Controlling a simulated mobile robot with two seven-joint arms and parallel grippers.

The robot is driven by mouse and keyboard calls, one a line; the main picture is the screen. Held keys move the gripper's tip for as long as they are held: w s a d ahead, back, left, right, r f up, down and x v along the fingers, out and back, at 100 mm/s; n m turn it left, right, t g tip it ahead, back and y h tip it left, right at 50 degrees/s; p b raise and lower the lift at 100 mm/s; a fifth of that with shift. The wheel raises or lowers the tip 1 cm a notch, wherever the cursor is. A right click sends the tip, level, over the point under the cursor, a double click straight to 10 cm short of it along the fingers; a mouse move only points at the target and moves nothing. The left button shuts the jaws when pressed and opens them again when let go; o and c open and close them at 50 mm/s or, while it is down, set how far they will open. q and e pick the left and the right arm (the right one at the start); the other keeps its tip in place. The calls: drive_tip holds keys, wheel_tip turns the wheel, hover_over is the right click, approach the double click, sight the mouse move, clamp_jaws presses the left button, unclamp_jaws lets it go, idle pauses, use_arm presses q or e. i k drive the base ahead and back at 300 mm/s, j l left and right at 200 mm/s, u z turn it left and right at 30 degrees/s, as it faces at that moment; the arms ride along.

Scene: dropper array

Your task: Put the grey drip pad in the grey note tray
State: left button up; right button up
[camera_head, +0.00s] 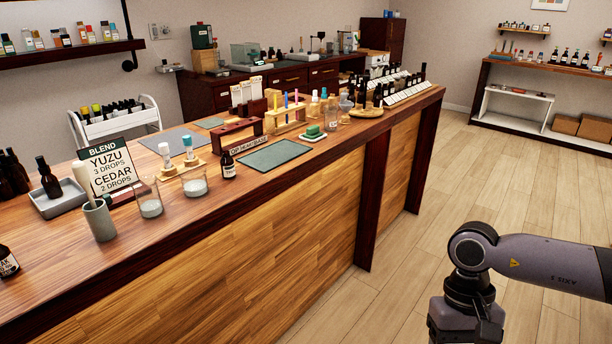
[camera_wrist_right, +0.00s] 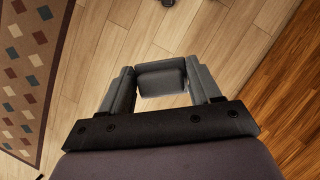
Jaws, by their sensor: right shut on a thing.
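In the right wrist view my right gripper (camera_wrist_right: 163,90) is shut on a flat dark grey piece, the grey drip pad (camera_wrist_right: 161,79), held between the fingertips above the floor. In the head view only my right arm shows, at the lower right, clear of the counter; its fingers are out of frame. A grey tray (camera_head: 66,208), which looks like the note tray, sits on the counter at the far left. A dark bottle stands in it. My left gripper is in neither view.
Beside the tray are a grey-green cup (camera_head: 100,222) with a pestle, the blend sign (camera_head: 107,168) and glass beakers (camera_head: 150,204). A dark green mat (camera_head: 274,155) lies near the counter's front edge. Racks and bottles crowd the far end. Floor on the right is open.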

sight(64, 205)
drive_tip(key=u, duration=2.15)
